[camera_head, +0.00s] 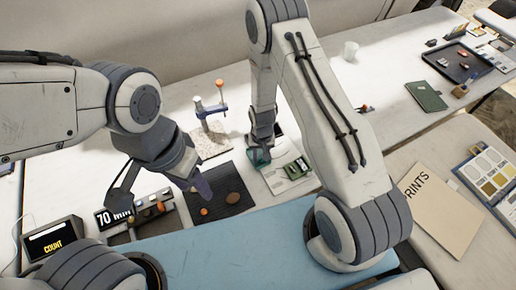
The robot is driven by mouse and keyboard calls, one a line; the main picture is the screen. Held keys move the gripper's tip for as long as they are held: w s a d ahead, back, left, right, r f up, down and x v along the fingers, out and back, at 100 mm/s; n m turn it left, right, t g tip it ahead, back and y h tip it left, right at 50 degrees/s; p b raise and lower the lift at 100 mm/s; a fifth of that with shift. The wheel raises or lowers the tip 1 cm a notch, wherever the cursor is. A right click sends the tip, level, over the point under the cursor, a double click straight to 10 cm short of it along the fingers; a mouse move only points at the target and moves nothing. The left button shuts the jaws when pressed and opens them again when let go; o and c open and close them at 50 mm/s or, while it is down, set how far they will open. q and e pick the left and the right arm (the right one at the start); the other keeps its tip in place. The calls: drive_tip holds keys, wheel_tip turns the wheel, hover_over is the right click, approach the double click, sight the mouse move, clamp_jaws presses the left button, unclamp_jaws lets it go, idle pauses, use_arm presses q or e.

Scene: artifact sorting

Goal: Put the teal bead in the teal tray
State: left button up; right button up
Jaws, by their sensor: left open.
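My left gripper (161,198) is open over the front left of the table, one dark finger to the left and one purplish finger to the right, above the dark mat's left edge. I see nothing held between its fingers. My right gripper (262,143) points down at the middle of the table; its fingertips are too small to read. A small teal piece, perhaps the teal tray (258,158), shows right under it, partly hidden by it. I cannot make out a teal bead; the arms hide parts of the table.
The dark mat (224,178) bears an orange ball (204,211) and a brown lump (232,198). A stand with an orange knob (219,85) rises behind. A green boxy item (297,168) lies right.

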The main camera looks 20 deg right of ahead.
sight(261, 160)
wheel_tip(261, 160, up, 11)
drive_tip(key=b, duration=0.2)
drive_tip(key=s+a+r+n, duration=0.2)
drive_tip(key=s+a+r, duration=0.2)
drive_tip(key=r, duration=0.3)
drive_tip(key=s+a+r+n, duration=0.2)
drive_tip(key=s+a+r, duration=0.2)
drive_tip(key=r, duration=0.2)
drive_tip(key=s+a+r+n+y, duration=0.1)
drive_tip(key=s+r+n, duration=0.4)
drive_tip(key=s, duration=0.8)
wheel_tip(261, 160, up, 3)
drive_tip(key=shift+s+a+f+n, duration=0.2)
drive_tip(key=shift+s+a+n, duration=0.15)
drive_tip(key=shift+a, duration=0.1)
